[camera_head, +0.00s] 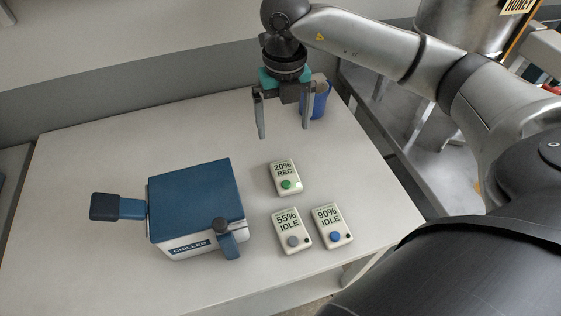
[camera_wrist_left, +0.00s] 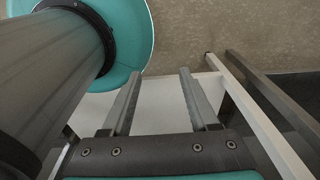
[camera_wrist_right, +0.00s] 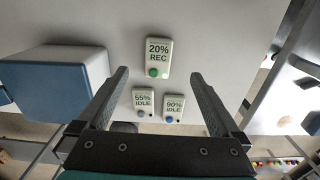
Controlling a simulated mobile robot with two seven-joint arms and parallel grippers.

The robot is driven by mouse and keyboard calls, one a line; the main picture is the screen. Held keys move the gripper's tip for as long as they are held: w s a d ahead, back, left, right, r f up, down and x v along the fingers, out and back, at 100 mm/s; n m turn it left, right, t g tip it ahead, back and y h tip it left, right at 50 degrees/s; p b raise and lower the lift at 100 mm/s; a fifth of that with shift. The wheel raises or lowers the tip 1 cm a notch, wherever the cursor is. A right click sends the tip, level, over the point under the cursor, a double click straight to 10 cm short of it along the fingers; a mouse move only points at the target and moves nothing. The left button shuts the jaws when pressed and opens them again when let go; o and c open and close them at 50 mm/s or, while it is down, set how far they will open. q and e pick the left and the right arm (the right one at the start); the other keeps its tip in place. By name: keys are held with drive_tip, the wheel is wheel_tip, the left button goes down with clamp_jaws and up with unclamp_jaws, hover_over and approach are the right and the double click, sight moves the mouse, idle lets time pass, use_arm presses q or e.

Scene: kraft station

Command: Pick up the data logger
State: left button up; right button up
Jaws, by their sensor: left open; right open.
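Three small white data loggers lie on the white table. One reads "20% REC" with a green button (camera_head: 285,177) and lies farthest back. One reads "55% IDLE" with a grey button (camera_head: 290,230), and one reads "90% IDLE" with a blue button (camera_head: 331,227); these lie side by side nearer the front. All three show in the right wrist view, the 20% one (camera_wrist_right: 158,58) above the pair. My right gripper (camera_head: 284,134) is open and empty above the table, behind the loggers. My left gripper (camera_wrist_left: 158,75) is open and empty, away from the loggers; it shows only in its wrist view.
A blue-lidded white box marked "CHILLED" (camera_head: 185,245) with blue handles stands left of the loggers. A blue cup (camera_head: 318,103) stands behind my right gripper. The white table (camera_head: 90,165) is clear at the back left. A metal surface (camera_head: 385,105) lies beyond its right edge.

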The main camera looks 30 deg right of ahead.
hover_over(283, 167)
wheel_tip(283, 167, down, 4)
wheel_tip(283, 167, down, 3)
drive_tip(key=shift+d, duration=0.1)
drive_tip(key=shift+f, duration=0.85)
wheel_tip(283, 167, down, 5)
drive_tip(key=shift+r, duration=0.15)
use_arm(q)
drive_tip(key=shift+s+f, duration=0.2)
drive_tip(key=shift+s, duration=0.4)
use_arm(e)
drive_tip(key=shift+c, duration=1.4)
use_arm(q)
drive_tip(key=shift+s, duration=0.2)
use_arm(e)
drive_tip(key=c, duration=1.1)
drive_tip(key=shift+r, duration=0.2)
